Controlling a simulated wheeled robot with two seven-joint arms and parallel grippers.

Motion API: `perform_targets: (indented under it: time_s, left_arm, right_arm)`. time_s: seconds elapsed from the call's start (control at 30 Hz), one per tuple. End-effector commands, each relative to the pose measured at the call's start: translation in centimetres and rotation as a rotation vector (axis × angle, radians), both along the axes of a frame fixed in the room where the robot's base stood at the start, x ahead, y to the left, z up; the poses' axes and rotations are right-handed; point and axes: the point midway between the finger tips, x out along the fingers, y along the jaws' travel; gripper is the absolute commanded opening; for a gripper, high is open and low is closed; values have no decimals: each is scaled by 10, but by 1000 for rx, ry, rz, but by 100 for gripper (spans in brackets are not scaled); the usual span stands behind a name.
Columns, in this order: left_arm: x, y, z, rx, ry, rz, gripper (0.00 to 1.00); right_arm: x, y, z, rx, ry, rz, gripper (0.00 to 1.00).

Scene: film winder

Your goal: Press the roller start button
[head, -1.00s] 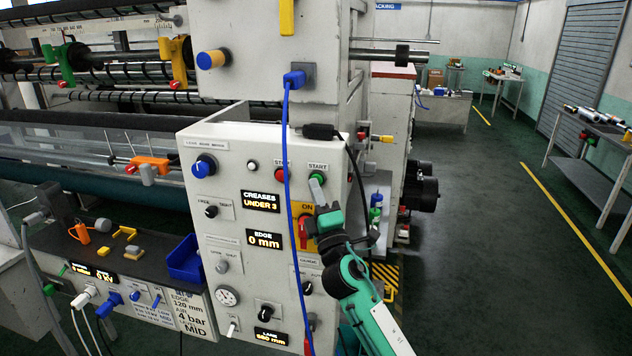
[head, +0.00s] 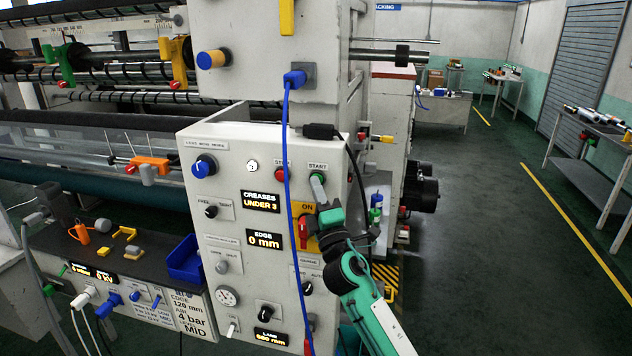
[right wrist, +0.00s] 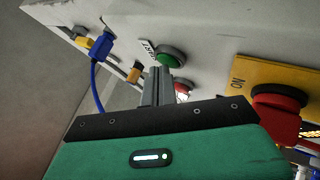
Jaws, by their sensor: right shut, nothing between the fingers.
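The green roller start button (head: 317,177) sits under the START label on the upper right of the grey control panel (head: 232,141). In the right wrist view the green button (right wrist: 171,56) is just beyond the fingertips. My right gripper (head: 318,186) is shut and empty, with its narrow fingers pointing at the button and partly covering it in the head view. In the right wrist view the closed fingers (right wrist: 161,74) overlap the button's lower edge; I cannot tell whether they touch it. My left gripper is not in view.
A red button (head: 281,173) is left of START. A red knob on a yellow ON plate (right wrist: 237,72) is close to the gripper. A blue cable (head: 288,130) hangs down the panel, and a black cable (head: 352,158) passes right of the button. The aisle at right is clear.

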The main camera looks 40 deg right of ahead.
Motion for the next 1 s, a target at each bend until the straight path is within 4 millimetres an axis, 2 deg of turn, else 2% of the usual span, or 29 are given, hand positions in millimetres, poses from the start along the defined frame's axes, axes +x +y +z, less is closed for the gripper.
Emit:
perform_targets:
  time_s: [1.0]
  left_arm:
    - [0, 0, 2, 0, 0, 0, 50]
  right_arm:
    - [-16, 18, 0, 1, 0, 1, 0]
